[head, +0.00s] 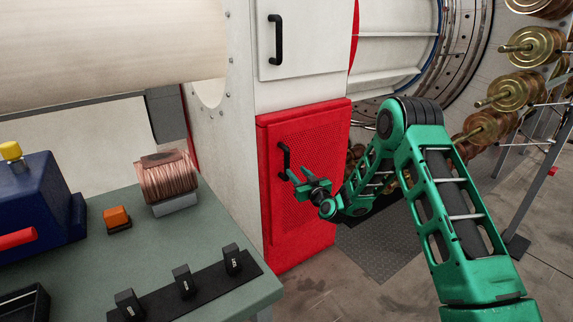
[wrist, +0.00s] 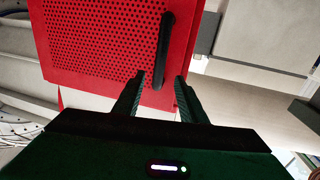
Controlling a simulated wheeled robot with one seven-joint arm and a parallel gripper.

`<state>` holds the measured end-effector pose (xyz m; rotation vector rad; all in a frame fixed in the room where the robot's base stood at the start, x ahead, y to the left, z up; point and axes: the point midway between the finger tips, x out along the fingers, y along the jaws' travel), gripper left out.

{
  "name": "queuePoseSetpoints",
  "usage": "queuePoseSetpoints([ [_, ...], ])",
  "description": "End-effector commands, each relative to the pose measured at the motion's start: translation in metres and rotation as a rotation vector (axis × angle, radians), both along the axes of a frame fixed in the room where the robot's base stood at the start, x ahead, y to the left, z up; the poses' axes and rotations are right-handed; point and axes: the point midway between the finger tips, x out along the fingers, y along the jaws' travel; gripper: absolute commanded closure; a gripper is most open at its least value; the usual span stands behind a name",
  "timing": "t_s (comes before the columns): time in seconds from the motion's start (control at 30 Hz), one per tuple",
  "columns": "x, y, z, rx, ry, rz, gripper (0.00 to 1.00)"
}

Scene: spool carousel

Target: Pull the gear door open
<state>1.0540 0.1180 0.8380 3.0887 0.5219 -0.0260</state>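The gear door (head: 308,170) is a red panel with a perforated face, low on the white machine housing. It looks closed in the head view. Its black upright handle (head: 284,160) is on the door's left side. In the wrist view the red door (wrist: 95,45) fills the upper left, and the handle (wrist: 166,50) runs down towards my fingers. My gripper (head: 298,180) is at the handle's lower end in the head view. In the wrist view my gripper (wrist: 160,85) has its fingers apart, one on each side of the handle's near end, with gaps showing.
A white upper door (head: 305,40) with a black handle is above the red one. A green workbench (head: 150,240) with a copper spool (head: 167,178) is at left. Brass spools (head: 510,90) hang at right. Floor (head: 340,285) is clear before the red door.

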Motion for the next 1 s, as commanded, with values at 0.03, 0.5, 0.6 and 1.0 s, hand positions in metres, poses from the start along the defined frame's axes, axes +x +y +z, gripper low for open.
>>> queuePoseSetpoints([
  [0.03, 0.001, 0.001, -0.002, 0.007, -0.007, -0.004, 0.62],
  [0.5, 0.057, 0.020, -0.002, 0.012, -0.017, -0.009, 0.62],
  [0.6, 0.072, 0.026, -0.003, 0.011, -0.016, -0.007, 0.62],
  [1.0, 0.103, 0.036, -0.003, 0.010, -0.015, -0.008, 0.62],
])
